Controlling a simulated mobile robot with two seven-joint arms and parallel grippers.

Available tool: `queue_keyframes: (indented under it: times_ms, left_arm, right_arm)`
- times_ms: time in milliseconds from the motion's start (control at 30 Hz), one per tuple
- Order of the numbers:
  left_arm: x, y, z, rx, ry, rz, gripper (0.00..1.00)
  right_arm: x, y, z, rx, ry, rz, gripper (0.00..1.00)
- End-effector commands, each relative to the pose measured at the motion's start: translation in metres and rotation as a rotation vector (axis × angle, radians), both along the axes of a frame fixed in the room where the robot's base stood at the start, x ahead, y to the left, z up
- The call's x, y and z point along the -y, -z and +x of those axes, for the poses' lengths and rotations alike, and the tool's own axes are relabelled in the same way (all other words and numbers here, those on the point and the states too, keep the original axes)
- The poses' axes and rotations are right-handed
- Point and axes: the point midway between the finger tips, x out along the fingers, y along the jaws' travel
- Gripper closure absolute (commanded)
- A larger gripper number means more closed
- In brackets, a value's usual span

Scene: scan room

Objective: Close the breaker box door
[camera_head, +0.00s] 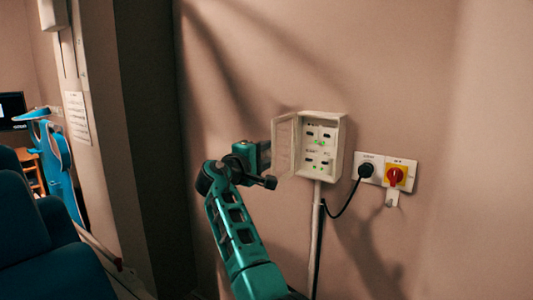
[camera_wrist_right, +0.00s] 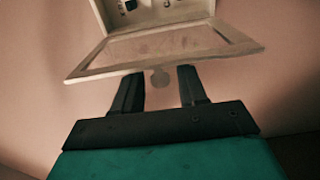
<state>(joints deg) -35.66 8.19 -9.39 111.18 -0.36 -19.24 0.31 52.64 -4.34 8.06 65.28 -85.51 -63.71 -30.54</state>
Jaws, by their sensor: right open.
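The breaker box (camera_head: 321,148) is a white box on the wall with several switches and green lights inside. Its door (camera_head: 284,146), a pale frame with a see-through pane, stands open to the left. In the right wrist view, the door (camera_wrist_right: 100,67) crosses the picture above my fingers, with the box (camera_wrist_right: 98,12) behind it. My right gripper (camera_head: 267,156) is at the door's free left edge. In the right wrist view, its two dark fingers (camera_wrist_right: 160,84) are apart, with a small round tab between their tips. Contact cannot be told. My left gripper is not in view.
A socket with a black plug (camera_head: 366,170) and a red rotary switch on yellow (camera_head: 396,176) are on the wall right of the box. A black cable and a conduit (camera_head: 315,235) run below. Dark blue seating (camera_head: 60,270) is at the lower left.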

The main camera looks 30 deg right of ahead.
Motion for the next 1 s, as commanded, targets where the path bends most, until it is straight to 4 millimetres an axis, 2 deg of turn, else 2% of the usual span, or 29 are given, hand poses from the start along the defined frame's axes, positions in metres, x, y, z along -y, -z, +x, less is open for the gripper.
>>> queue_keyframes:
  times_ms: [367, 800, 1000]
  left_arm:
    - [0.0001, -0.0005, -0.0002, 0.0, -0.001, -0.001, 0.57]
    - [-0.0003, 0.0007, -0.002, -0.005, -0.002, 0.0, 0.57]
    - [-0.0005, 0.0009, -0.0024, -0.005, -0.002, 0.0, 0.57]
  right_arm:
    - [0.0055, 0.0005, 0.002, 0.0, 0.001, 0.001, 0.59]
    - [0.0049, 0.0006, 0.0019, 0.0, 0.0, 0.001, 1.0]
    - [0.0048, 0.0006, 0.0019, 0.0, 0.0, 0.001, 1.0]
